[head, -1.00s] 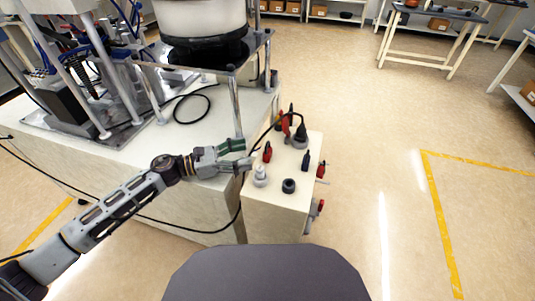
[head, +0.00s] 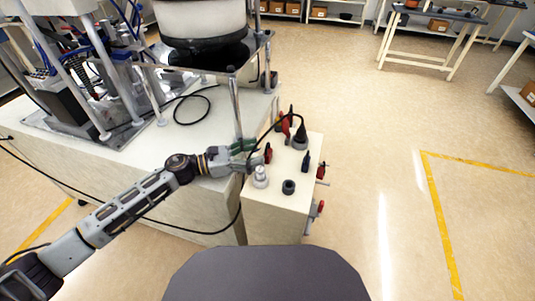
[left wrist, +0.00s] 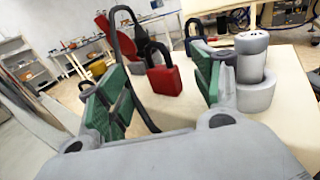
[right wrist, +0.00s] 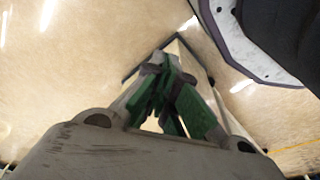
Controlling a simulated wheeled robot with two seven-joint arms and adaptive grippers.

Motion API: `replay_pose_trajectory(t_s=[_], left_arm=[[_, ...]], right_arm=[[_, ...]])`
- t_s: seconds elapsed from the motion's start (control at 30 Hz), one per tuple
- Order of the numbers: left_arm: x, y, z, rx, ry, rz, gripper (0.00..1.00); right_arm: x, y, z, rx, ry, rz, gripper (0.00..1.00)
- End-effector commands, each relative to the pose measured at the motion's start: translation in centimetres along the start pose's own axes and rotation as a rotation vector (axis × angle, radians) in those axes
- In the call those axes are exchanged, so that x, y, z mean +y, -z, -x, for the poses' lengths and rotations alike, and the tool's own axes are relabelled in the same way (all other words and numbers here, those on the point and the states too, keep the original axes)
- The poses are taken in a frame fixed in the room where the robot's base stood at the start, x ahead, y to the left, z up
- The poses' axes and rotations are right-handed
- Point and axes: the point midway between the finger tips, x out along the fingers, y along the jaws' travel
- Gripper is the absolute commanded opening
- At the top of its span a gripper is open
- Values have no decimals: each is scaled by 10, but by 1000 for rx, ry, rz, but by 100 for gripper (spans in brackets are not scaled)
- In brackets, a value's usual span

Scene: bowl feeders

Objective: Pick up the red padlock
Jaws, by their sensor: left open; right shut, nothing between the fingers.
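The red padlock (head: 268,153) stands upright on the small cream table (head: 262,210), with a dark shackle on top. In the left wrist view the padlock (left wrist: 164,80) shows between the two green finger pads, with clear space on both sides. My left gripper (head: 257,153) is open at the padlock's left side, and the pads do not touch it. My right gripper (right wrist: 168,85) is shut and empty in the right wrist view, and it is out of the head view.
A grey cylindrical part (head: 260,177) stands close to the left gripper. A black ring (head: 288,187), a dark padlock (head: 306,160) and a black cone-shaped part (head: 300,138) share the tabletop. A black cable loops beside the gripper. The large bowl feeder (head: 203,25) stands behind.

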Motion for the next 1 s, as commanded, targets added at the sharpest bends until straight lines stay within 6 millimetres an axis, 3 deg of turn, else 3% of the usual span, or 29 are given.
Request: replay_pose_trajectory(t_s=[0.37, 0.9, 1.0], left_arm=[[1, -1, -35, 0, -1, -2, 66], [0, 0, -38, 0, -1, -1, 66], [0, 0, -38, 0, -1, -1, 53]], right_arm=[[1, -12, -8, -17, -2, -1, 0], [0, -14, -8, -15, -1, -1, 0], [0, -14, -8, -15, -1, -1, 0]])
